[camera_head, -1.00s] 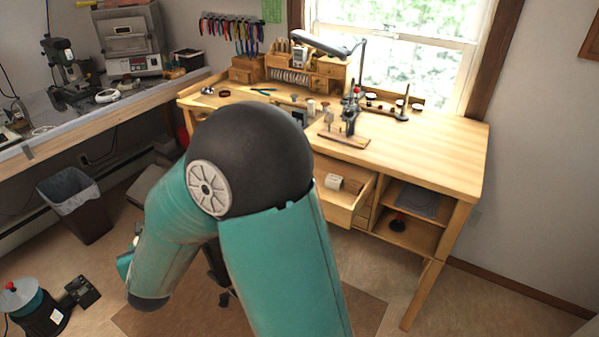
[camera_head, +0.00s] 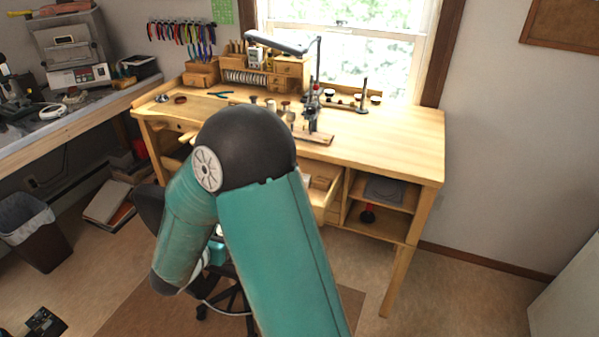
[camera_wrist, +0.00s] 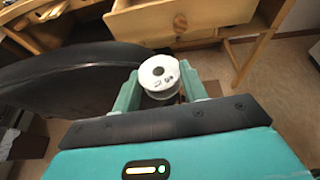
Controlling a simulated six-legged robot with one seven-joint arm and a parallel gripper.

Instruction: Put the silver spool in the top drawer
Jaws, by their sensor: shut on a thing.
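The silver spool (camera_wrist: 158,76) shows in the wrist view as a pale, round-flanged spool with a dark centre hole and dark marks on its face. My gripper (camera_wrist: 160,84) is shut on it, with one teal finger at each side. An open wooden drawer (camera_wrist: 187,20) lies beyond the spool in the wrist view, with the spool outside and apart from it. In the head view this top drawer (camera_head: 327,201) is pulled out under the bench top, partly hidden by my arm.
The wooden workbench (camera_head: 390,145) carries tools and a lamp. Open shelves (camera_head: 385,205) lie right of the drawer. A dark chair (camera_wrist: 75,75) stands close left of my gripper. A bin (camera_head: 35,240) is at the left; floor at the right is clear.

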